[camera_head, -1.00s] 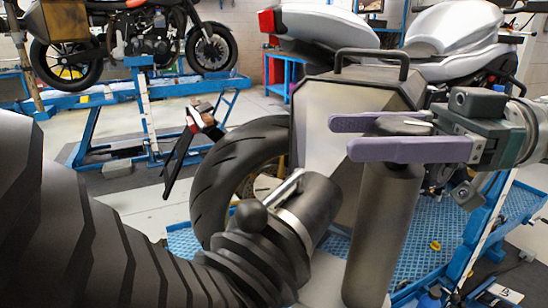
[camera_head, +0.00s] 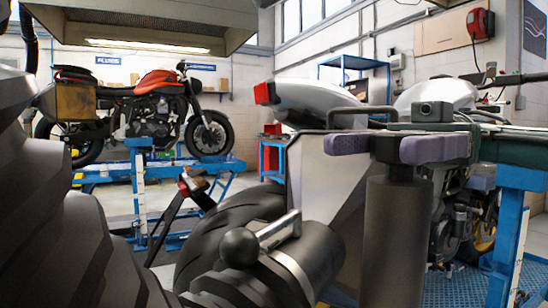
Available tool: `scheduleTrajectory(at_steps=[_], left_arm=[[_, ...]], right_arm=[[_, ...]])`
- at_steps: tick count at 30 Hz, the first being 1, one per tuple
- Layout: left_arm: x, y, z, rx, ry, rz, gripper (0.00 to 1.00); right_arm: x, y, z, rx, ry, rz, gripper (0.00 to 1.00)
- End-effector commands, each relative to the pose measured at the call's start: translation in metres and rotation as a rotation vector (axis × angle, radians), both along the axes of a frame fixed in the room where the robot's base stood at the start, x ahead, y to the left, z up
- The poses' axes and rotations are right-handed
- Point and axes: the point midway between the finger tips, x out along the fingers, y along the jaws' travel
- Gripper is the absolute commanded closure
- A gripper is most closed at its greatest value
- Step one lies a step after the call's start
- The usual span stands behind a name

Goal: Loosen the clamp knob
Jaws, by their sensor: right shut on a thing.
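The black ball knob (camera_head: 240,247) sits on the end of a silver rod (camera_head: 277,230) at the dark nozzle (camera_head: 318,258) of a thick black ribbed hose, in the lower middle. No gripper touches this knob. My right gripper (camera_head: 352,143) comes in from the right with its purple fingers level. It is shut on the narrow top of a dark upright cylinder (camera_head: 393,240), to the right of the knob. The fingers partly hide what they hold. My left gripper is not in view.
The ribbed hose (camera_head: 75,245) fills the lower left. A rear tyre (camera_head: 225,222) and a metal box with a handle (camera_head: 320,175) stand close behind the nozzle. A blue stand (camera_head: 512,225) is at right. A red motorcycle (camera_head: 150,105) stands farther back.

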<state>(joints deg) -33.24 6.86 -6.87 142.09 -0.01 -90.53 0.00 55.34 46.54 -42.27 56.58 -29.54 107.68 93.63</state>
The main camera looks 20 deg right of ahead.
Motion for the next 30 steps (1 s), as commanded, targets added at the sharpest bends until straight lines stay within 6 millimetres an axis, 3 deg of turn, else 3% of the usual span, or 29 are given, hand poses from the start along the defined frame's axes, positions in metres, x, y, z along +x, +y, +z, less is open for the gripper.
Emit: scheduleTrajectory(at_steps=[12,13,20,30], left_arm=[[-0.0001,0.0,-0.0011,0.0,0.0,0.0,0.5],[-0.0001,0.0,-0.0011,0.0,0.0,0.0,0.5],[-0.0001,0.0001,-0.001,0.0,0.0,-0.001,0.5],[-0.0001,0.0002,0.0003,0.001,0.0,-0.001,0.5]], right_arm=[[-0.0002,0.0006,-0.002,-0.005,0.005,0.007,0.92],[-0.0002,0.0006,-0.002,-0.005,0.005,0.007,0.34],[-0.0001,0.0005,-0.0011,-0.002,0.003,0.007,0.08],[-0.0003,0.0005,0.0001,-0.001,0.001,0.006,0.06]])
